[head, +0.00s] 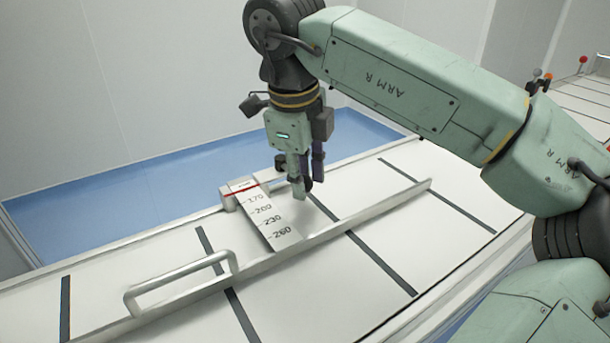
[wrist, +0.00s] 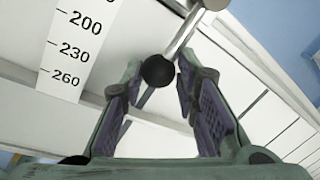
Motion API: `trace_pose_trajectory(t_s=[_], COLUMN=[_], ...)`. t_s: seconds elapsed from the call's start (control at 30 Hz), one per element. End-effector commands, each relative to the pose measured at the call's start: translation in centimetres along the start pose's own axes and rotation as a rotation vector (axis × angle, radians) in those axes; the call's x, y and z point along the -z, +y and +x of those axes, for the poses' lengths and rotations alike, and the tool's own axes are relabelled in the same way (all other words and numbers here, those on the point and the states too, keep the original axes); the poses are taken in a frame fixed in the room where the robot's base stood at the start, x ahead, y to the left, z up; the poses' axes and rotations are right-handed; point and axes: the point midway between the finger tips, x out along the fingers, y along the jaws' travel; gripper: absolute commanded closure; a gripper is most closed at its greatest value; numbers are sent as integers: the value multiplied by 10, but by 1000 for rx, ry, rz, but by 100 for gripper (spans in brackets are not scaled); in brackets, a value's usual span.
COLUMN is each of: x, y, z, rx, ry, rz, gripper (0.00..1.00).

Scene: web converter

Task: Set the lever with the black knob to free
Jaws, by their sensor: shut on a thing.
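The lever's black knob (wrist: 158,71) shows in the wrist view between the fingertips of my gripper (wrist: 156,80). Its metal rod (wrist: 187,35) runs up and right to a round grey end at the top edge. In the head view my gripper (head: 306,185) points down over the white table, shut on the lever, with part of the black knob (head: 308,184) showing dark by the fingers. The fingers hide most of the lever there. I see no label marking free.
A scale plate (head: 268,217) with numbers and a red line lies left of my gripper. A metal rail (head: 350,222) crosses the table in front, with a raised handle (head: 180,284) at left. Other levers with grey, orange and red knobs (head: 583,60) stand far right.

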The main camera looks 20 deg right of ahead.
Motion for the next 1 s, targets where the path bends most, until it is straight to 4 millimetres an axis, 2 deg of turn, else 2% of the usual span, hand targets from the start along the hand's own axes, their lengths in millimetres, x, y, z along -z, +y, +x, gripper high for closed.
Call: trace_pose_trajectory(t_s=[0.3, 0.33, 0.6, 1.0], x=[-4, -4, -3, -1], y=[4, 4, 3, 1], z=[0, 0, 0, 0], rx=[-6, -6, -5, -3], ry=[-9, -9, -8, -4], rz=[-16, -15, -10, -3], gripper=[100, 70, 52, 52])
